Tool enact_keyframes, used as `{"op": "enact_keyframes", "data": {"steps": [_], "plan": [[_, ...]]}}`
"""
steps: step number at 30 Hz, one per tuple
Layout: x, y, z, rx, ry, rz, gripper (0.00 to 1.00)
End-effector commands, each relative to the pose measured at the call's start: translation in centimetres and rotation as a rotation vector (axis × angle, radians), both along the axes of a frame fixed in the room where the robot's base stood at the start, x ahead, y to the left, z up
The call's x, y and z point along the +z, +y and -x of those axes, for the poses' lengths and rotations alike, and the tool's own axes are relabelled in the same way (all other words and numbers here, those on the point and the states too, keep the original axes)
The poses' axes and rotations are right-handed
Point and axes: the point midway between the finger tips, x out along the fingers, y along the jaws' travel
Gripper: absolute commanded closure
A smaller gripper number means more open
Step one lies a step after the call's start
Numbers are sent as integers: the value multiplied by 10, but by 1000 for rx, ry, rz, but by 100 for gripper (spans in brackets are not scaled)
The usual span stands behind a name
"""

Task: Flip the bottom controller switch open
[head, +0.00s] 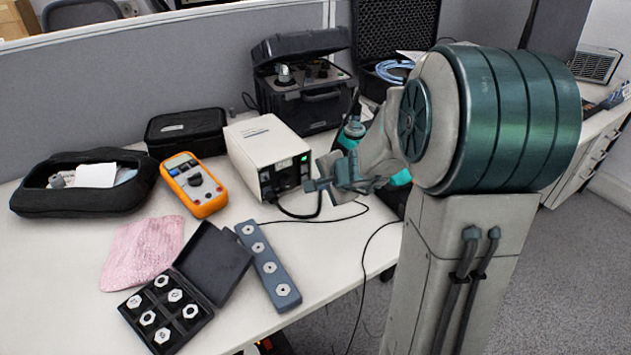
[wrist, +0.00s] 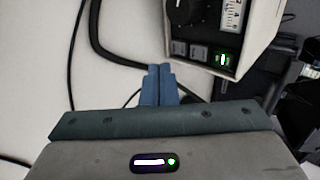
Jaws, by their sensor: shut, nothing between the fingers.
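The controller is a white box (head: 262,142) with a dark front panel, standing on the table in the head view. A green-lit switch (head: 304,158) shows on its front. In the wrist view the controller (wrist: 262,22) is at the upper right, with the green-lit switch (wrist: 223,59) low on its front beside grey sockets and a dark knob. My gripper (head: 312,185) is just in front of the box's right side. In the wrist view my gripper (wrist: 159,70) has its blue fingers together and empty, left of the switch. I cannot tell the exact gap to the panel.
An orange multimeter (head: 194,184) lies left of the controller, and a black equipment case (head: 305,95) stands behind it. A grey strip with hex pieces (head: 268,265) and an open black box (head: 165,310) lie in front. A dark cable (wrist: 100,50) runs from the controller.

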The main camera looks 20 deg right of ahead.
Motion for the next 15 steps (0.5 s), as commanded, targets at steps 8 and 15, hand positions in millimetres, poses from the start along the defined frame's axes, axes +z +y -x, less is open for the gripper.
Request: {"op": "enact_keyframes", "data": {"steps": [8, 15], "plan": [[48, -13, 38, -4, -3, 1, 100], [63, -18, 53, -3, -1, 0, 100]]}}
